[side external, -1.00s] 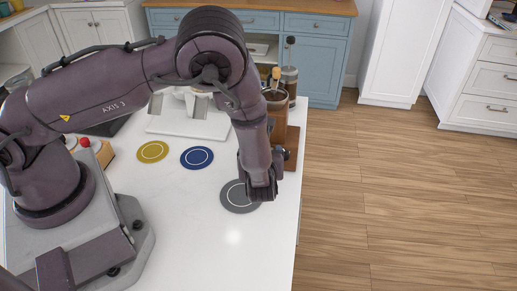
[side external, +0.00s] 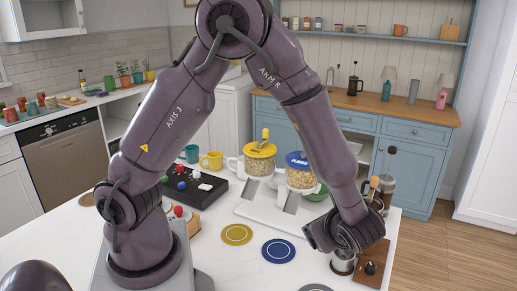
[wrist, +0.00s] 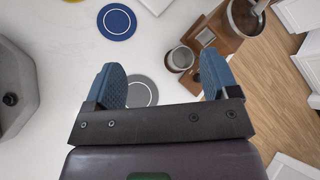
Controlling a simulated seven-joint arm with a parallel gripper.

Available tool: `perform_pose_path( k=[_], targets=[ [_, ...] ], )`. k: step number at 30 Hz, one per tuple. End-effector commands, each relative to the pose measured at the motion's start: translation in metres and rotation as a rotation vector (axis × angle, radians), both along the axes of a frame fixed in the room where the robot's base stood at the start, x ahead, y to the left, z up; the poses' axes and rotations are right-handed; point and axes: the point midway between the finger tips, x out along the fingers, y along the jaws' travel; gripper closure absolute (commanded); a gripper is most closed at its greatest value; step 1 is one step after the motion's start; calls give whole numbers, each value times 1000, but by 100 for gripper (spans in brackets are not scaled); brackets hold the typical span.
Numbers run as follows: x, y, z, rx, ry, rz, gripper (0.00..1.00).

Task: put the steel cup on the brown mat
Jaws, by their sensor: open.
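The steel cup (side external: 343,262) stands upright at the right part of the white counter, partly hidden by my gripper in the side view. In the wrist view the steel cup (wrist: 180,59) shows from above, beside a wooden stand. My gripper (wrist: 162,62) is open and empty. The cup appears ahead of its fingertips, nearer the right finger. In the side view my gripper (side external: 338,237) is above and close to the cup; its fingertips are hard to make out. A brown round mat (side external: 87,199) lies at the far left of the counter, behind my arm.
A wooden stand (side external: 372,266) stands right of the cup, near the counter edge. Grey (wrist: 140,90), blue (side external: 278,251) and yellow (side external: 236,234) mats lie left of it. Grain dispensers (side external: 260,160) and a black tray (side external: 190,185) stand behind.

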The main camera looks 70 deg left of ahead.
Motion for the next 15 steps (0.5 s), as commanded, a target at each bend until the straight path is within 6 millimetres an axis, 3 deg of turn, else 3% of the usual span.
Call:
perform_pose_path(
  k=[1, 6, 15],
  targets=[
    [-8, 9, 22, -86, -60, 101, 19],
    [-43, 27, 74, -358, -233, 407, 19],
    [-108, 31, 144, -856, -567, 840, 19]
  ],
)
